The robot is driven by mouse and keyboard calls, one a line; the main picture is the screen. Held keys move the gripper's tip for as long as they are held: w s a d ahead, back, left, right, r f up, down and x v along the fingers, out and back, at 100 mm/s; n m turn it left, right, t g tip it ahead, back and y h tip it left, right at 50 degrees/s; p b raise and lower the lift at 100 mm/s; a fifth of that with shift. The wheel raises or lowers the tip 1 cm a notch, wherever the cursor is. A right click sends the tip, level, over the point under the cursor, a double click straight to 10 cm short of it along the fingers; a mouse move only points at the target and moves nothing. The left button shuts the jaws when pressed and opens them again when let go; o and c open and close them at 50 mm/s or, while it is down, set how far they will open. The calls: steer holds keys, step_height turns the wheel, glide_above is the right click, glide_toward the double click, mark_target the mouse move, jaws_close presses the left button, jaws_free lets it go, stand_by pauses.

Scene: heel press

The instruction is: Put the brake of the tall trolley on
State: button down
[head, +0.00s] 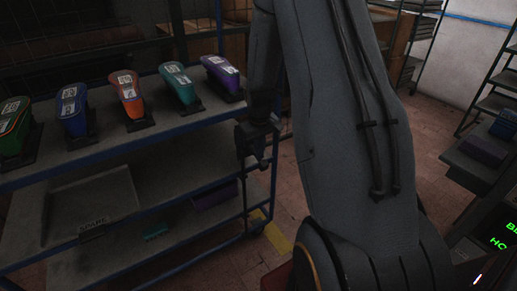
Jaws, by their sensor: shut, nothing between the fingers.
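A trolley with grey shelves and blue edges (150,137) fills the left of the head view. I take it for the tall trolley, but its full height is not in view. A dark castor (257,222) shows small and dim at the foot of its right corner post. I cannot make out its brake pedal or how it is set. My gripper (259,160) points down beside the trolley's right end, above the castor in the picture. It is shut and empty. My large arm link hides much of the middle of the view.
Several coloured shoe-shaped items, such as an orange one (130,97), stand on the upper shelf. A grey tray (92,200) lies on the shelf below. Yellow tape (279,238) marks the tiled floor by the castor. Another rack (478,165) stands at the right.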

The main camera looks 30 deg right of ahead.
mark_target(262, 165)
steer(key=shift+g, duration=0.4)
steer(key=s+f, duration=0.2)
steer(key=f, duration=0.1)
steer(key=shift+s+a, duration=0.25)
steer(key=shift+s, duration=0.3)
steer(key=shift+a+f+b, duration=0.1)
steer(key=shift+f+b, duration=0.05)
steer(key=shift+b, duration=0.15)
steer(key=shift+a, duration=0.1)
steer(key=s+r+p, duration=0.1)
steer(key=s+r, duration=0.8)
steer(key=shift+s+a+t, duration=0.2)
steer(key=shift+s+t, duration=0.1)
